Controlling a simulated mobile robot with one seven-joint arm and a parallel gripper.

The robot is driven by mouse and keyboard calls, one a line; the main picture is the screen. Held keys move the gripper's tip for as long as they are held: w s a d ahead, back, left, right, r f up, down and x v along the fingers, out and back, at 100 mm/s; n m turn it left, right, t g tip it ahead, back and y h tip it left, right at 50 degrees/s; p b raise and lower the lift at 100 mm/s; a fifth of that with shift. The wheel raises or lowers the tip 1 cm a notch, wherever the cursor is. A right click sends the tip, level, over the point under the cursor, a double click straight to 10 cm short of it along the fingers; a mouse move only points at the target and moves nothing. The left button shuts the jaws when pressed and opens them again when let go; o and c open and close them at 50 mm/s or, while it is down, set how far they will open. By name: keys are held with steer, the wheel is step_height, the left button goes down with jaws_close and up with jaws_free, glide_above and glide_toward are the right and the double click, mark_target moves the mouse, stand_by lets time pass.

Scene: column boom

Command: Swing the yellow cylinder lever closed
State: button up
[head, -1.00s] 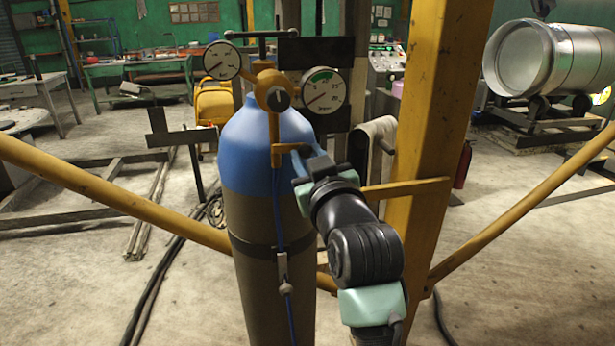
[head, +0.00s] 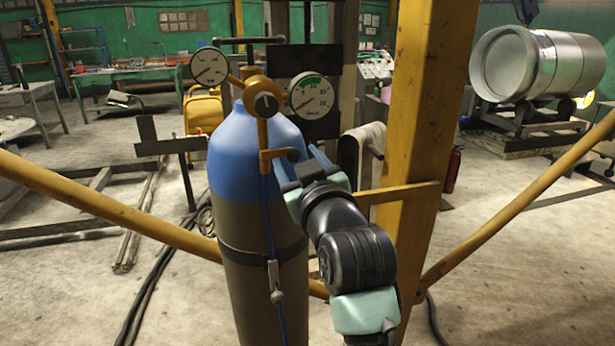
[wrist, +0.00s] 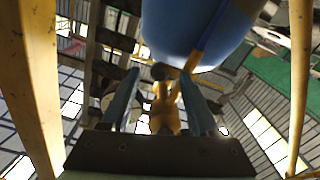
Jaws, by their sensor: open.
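The yellow lever (head: 275,154) is a short arm with a dark round knob (head: 293,155), low on the yellow valve and regulator body (head: 262,100). This body tops a gas cylinder (head: 250,150) with a blue shoulder and grey-brown lower part. The lever points right in the head view. My gripper (head: 303,163) is open at the knob, on the cylinder's right side. In the wrist view, the knob (wrist: 160,72) shows between the two blue-grey fingers of my gripper (wrist: 159,80), with yellow parts behind it. I cannot tell whether either finger touches it.
Two round gauges, left (head: 209,67) and right (head: 312,95), flank the valve. A thick yellow post (head: 425,120) stands close right of my arm, with a yellow bracket (head: 400,192). Yellow diagonal bars (head: 110,207) cross on both sides. A blue hose (head: 270,215) hangs down the cylinder.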

steer(key=b+v, duration=0.3)
steer(key=v, duration=0.9)
steer(key=shift+s, duration=0.25)
steer(key=shift+d+r, duration=0.1)
steer(key=s+r+m+t+h+p, duration=0.1)
steer(key=s+r+t, duration=0.4)
steer(key=r, duration=0.6)
steer(key=s+r+m+t+h+p, duration=0.1)
steer(key=s+r+m+t+h, duration=0.3)
steer(key=s+r, duration=0.4)
step_height(320, 180, up, 4)
steer(key=shift+f+m+t+h, duration=0.1)
steer(key=shift+m+t+h, duration=0.2)
steer(key=shift+m+t, duration=0.45)
